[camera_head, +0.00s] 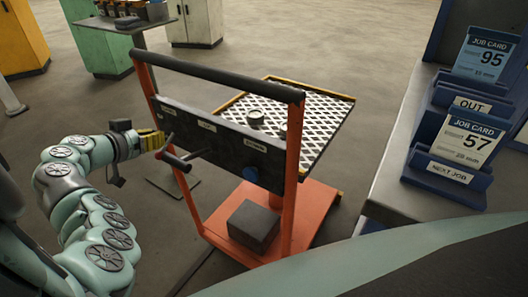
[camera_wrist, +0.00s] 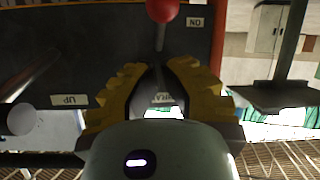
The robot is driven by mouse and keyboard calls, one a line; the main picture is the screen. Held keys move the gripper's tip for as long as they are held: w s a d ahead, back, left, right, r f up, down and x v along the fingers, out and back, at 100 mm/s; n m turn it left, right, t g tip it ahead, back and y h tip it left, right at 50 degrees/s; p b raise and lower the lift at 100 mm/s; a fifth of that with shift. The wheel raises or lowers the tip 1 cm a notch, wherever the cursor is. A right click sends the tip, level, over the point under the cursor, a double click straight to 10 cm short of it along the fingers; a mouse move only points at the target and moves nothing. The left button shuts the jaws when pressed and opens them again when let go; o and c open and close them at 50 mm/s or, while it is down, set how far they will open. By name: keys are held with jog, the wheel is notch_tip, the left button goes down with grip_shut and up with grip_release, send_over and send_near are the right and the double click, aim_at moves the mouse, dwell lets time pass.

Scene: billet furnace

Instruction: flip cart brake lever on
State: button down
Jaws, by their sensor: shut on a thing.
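The cart (camera_head: 293,165) has an orange frame and a dark front panel. In the wrist view, the brake lever is a thin grey shaft (camera_wrist: 160,42) with a red ball knob (camera_wrist: 162,9) at the top edge. An ON label (camera_wrist: 195,22) is beside the knob, and a partly hidden label (camera_wrist: 162,98) shows between my fingers. My gripper (camera_wrist: 162,68) has yellow fingers shut on the lever shaft below the knob. In the head view my gripper (camera_head: 157,141) is at the panel's left end, and the lever is hidden there.
A black crank handle (camera_head: 184,160) sticks out of the panel just right of my gripper. A blue knob (camera_head: 250,174) is further right. A dark block (camera_head: 253,226) lies on the cart's base. A grey bench (camera_head: 408,150) with job card holders (camera_head: 450,160) stands at the right.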

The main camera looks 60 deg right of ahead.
jog(key=shift+s+a+f+b, duration=0.1)
jog(key=shift+a+f+b, duration=0.3)
jog(key=shift+a+b, duration=0.05)
jog(key=shift+a+r, duration=0.1)
jog(key=v, duration=1.1)
jog(key=shift+a+r, duration=0.2)
jog(key=shift+a, duration=0.15)
